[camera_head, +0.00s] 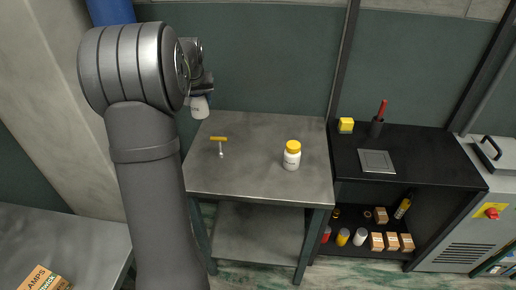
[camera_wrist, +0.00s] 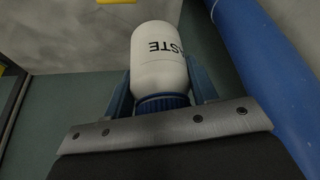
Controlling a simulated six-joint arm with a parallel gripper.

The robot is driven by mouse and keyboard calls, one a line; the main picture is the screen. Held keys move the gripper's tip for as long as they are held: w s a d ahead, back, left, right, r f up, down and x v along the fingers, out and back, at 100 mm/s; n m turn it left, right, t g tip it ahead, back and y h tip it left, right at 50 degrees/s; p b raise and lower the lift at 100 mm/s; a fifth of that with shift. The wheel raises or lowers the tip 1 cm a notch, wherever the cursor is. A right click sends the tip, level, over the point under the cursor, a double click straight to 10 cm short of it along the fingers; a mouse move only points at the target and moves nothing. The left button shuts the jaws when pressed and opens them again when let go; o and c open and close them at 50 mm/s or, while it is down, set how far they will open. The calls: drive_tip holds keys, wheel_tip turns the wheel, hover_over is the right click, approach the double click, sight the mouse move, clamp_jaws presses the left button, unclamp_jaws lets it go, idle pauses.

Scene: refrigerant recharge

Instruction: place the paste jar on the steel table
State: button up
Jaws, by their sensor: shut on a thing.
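The paste jar is white with a blue cap and part of the word PASTE in dark letters. In the wrist view the jar (camera_wrist: 160,60) sits between the two blue fingers of my gripper (camera_wrist: 162,88), which is shut on it near the cap. In the head view the jar (camera_head: 199,107) hangs below my gripper (camera_head: 201,90), by the far left corner of the steel table (camera_head: 250,185). It looks held up, apart from the tabletop. My arm hides part of the area left of the table.
A black shelf unit (camera_head: 430,165) stands at right. A blue pipe (camera_wrist: 255,60) runs close beside the held jar.

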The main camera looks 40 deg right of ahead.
drive_tip(key=s+d+m+h, duration=0.1)
drive_tip(key=s+d+m, duration=0.2)
drive_tip(key=s+d, duration=1.05)
drive_tip(key=shift+g, duration=0.3)
drive_tip(key=shift+w+d+f, duration=0.1)
drive_tip(key=shift+w+f, duration=0.1)
drive_tip(key=shift+f, duration=2.9)
drive_tip(key=shift+w+a+f, duration=0.1)
drive_tip(key=shift+w+f, duration=0.05)
drive_tip(key=shift+f, duration=3)
drive_tip(key=shift+w+d+f, duration=0.1)
drive_tip(key=shift+w+f, duration=0.1)
drive_tip(key=shift+f, duration=2.9)
drive_tip(key=shift+f, duration=0.15)
drive_tip(key=o, duration=1.1)
drive_tip(key=shift+o, duration=0.2)
drive_tip(key=v, duration=1.2)
